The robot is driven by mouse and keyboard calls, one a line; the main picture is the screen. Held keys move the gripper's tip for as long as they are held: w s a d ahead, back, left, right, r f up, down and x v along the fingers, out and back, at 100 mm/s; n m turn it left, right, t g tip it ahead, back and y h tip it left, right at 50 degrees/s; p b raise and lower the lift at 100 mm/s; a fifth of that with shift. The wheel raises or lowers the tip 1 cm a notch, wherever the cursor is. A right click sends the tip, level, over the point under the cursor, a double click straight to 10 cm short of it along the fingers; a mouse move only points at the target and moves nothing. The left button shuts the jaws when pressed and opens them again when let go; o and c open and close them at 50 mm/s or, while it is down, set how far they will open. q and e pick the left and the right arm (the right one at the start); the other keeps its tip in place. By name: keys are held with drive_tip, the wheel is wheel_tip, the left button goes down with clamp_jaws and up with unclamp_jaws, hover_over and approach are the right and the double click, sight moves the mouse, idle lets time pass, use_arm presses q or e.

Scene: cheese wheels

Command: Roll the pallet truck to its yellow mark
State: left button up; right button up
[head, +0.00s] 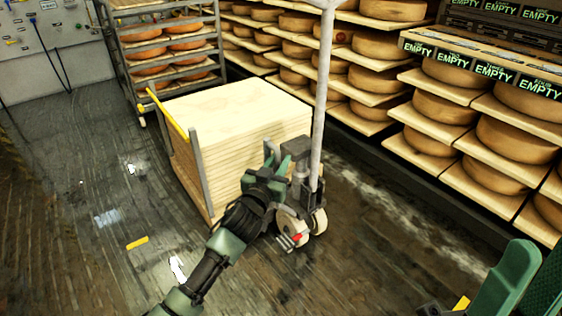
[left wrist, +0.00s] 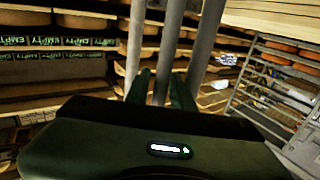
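The pallet truck (head: 300,195) stands right of centre in the head view, its pale pole (head: 323,85) upright and its wheels on the floor. It bears a stack of pale boards (head: 245,140). My left gripper (head: 280,162) is at the truck's post, beside the stack. In the left wrist view its green fingers (left wrist: 163,88) are apart, with a grey post (left wrist: 170,45) between them; whether they press on it I cannot tell. A yellow strip (head: 137,243) lies on the floor left of the truck. Another yellow patch (head: 462,303) shows at the bottom right.
A cheese rack (head: 128,60) on wheels stands behind the stack. Shelves of cheese wheels (head: 430,140) with EMPTY labels line the right side. A yellow bar (head: 165,112) runs along the stack's left end. The wet floor (head: 80,225) at the left is mostly clear.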

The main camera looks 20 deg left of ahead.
use_arm(q)
drive_tip(key=shift+w, duration=1)
drive_tip(key=shift+c, duration=0.2)
clamp_jaws()
idle(0.6)
